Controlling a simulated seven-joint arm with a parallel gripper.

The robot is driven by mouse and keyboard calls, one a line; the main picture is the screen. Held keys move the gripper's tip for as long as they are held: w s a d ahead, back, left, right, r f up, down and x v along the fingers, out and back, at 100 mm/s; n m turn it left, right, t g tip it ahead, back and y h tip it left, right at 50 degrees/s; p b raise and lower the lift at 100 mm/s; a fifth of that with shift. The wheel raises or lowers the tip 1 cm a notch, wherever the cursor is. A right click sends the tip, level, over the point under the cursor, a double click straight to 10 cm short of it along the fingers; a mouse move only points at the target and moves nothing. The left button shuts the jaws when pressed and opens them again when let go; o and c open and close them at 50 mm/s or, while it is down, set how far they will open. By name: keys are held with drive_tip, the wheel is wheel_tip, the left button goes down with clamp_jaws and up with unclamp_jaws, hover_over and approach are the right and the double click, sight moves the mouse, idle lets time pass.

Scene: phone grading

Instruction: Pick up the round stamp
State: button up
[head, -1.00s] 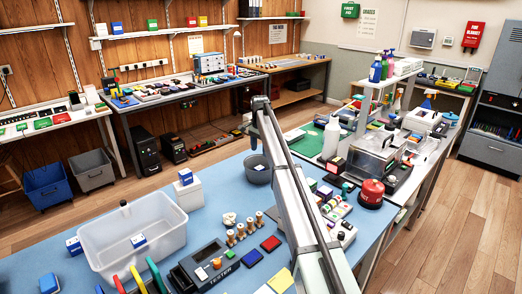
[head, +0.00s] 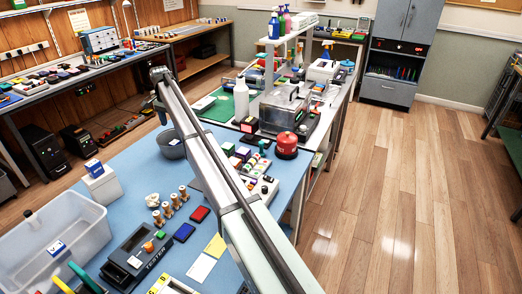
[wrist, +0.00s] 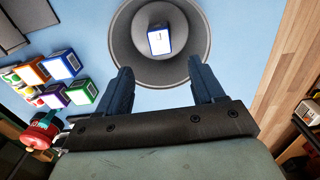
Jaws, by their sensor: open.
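Several wooden-handled stamps (head: 169,207) stand in a row on the blue table in the head view, beside the red ink pad (head: 199,214) and blue ink pad (head: 184,232). I cannot tell which of them is the round stamp. They do not show clearly in the wrist view. My gripper (head: 160,109) is well beyond them, raised over the far part of the table near the grey bowl (head: 171,147). In the wrist view my gripper (wrist: 160,70) is open and empty, with its two blue fingers apart above the bowl (wrist: 122,47). A small blue-and-white box (wrist: 160,39) lies in the bowl.
A clear bin (head: 40,238) and a black tester (head: 132,254) stand at the left front. My arm crosses the table's middle.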

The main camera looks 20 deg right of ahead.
drive_tip(key=shift+c, duration=1)
